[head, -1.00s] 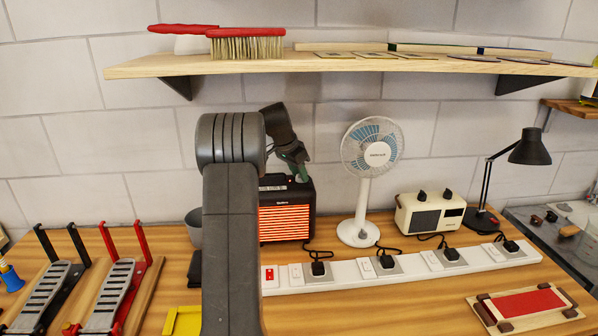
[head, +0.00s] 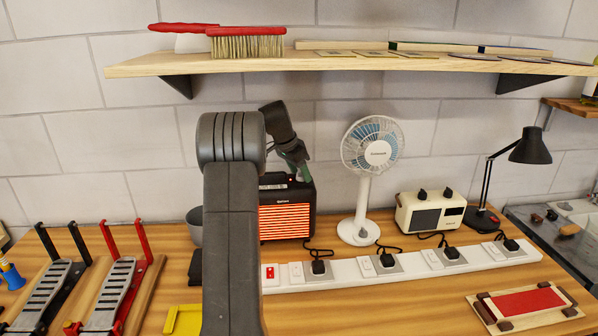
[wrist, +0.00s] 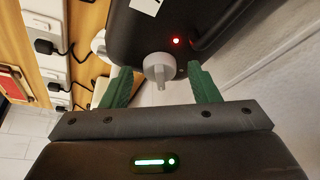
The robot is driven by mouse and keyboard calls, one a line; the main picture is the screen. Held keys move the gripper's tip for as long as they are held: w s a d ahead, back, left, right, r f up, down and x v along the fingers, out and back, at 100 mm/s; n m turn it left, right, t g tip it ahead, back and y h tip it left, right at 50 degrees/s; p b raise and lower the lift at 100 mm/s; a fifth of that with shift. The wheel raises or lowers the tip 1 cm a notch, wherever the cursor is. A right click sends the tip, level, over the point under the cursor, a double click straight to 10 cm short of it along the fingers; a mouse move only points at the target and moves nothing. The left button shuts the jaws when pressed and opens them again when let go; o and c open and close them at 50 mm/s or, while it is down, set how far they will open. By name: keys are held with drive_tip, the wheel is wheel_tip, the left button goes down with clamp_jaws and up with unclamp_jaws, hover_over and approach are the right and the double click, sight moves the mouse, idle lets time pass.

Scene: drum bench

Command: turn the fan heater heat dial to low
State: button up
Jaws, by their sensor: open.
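The fan heater (head: 285,222) is a black box with a glowing orange grille, standing at the back of the bench against the wall. In the wrist view its black casing (wrist: 135,25) fills the top. A white dial (wrist: 158,68) with a pointer tab sits there beside a lit red lamp (wrist: 176,41). In the head view my gripper (head: 299,172) is just above the heater's top. Dial markings cannot be read.
A white desk fan (head: 371,150) and a cream appliance (head: 430,212) stand to the right of the heater. A white power strip (head: 345,272) with several plugs runs in front. A wooden shelf (head: 350,66) hangs above. A grey pot (head: 195,225) is close at left.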

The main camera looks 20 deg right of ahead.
drive_tip(key=b+v, duration=0.1)
drive_tip(key=v, duration=0.6)
drive_tip(key=shift+r, duration=0.25)
drive_tip(key=shift+a+f, duration=0.1)
drive_tip(key=p+x, duration=0.1)
drive_tip(key=x, duration=0.6)
drive_tip(key=shift+f, duration=0.2)
drive_tip(key=shift+n, duration=0.6)
drive_tip(key=shift+r+m, duration=0.1)
drive_tip(key=shift+m, duration=0.2)
